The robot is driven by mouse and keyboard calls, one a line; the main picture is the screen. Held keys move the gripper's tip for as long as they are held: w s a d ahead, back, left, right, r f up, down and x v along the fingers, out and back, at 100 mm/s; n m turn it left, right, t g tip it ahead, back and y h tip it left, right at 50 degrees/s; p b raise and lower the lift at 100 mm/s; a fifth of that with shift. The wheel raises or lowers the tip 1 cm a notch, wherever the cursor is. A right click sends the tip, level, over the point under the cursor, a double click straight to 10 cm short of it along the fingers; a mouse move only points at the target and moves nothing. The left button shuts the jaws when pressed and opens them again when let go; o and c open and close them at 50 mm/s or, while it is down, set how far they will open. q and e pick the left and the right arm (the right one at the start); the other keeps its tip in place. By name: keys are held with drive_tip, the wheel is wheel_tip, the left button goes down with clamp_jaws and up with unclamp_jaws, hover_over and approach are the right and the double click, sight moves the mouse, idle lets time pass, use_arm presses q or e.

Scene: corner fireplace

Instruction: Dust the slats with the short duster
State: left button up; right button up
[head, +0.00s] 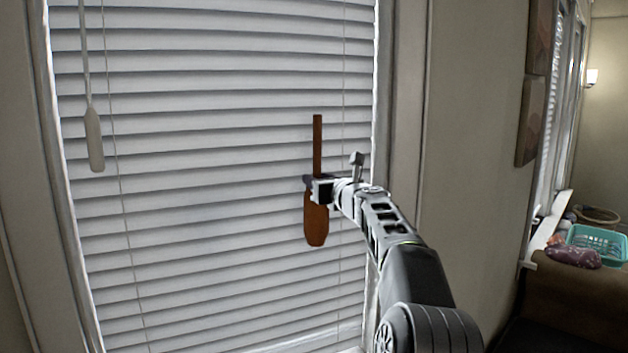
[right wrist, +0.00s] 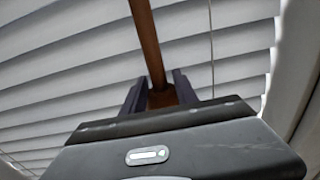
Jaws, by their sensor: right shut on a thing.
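White horizontal slats (head: 210,140) of a closed blind fill the window in the head view; they also show behind the gripper in the right wrist view (right wrist: 60,75). My right gripper (head: 314,190) is shut on a brown wooden handle, taken to be the short duster (head: 316,228). Its wider rounded end points down and its thin stick points up. The stick also shows in the right wrist view (right wrist: 146,40), rising from between the fingers (right wrist: 160,95). The duster is in front of the right half of the slats; whether it touches them I cannot tell. No bristles or feathers show. My left gripper is not in view.
The window frame (head: 400,120) stands right of the slats. Far right are a teal basket (head: 598,243), a purple cloth (head: 573,257) and brown furniture (head: 575,290).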

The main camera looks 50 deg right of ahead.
sight(285, 170)
wheel_tip(285, 170, up, 3)
drive_tip(key=shift+f+p, duration=0.2)
drive_tip(key=shift+p, duration=1.05)
drive_tip(key=shift+w+a, duration=0.4)
drive_tip(key=shift+a, duration=0.45)
drive_tip(key=shift+w+a, duration=0.35)
drive_tip(key=shift+a, duration=0.45)
drive_tip(key=shift+a, duration=0.1)
drive_tip(key=shift+w+a+b, duration=0.2)
drive_tip(key=shift+w+a, duration=0.05)
drive_tip(key=shift+a, duration=0.2)
drive_tip(key=shift+w+a+b, duration=0.15)
drive_tip(key=shift+w+a, duration=0.05)
drive_tip(key=shift+a, duration=0.25)
drive_tip(key=shift+w+a, duration=0.3)
drive_tip(key=shift+a, duration=0.4)
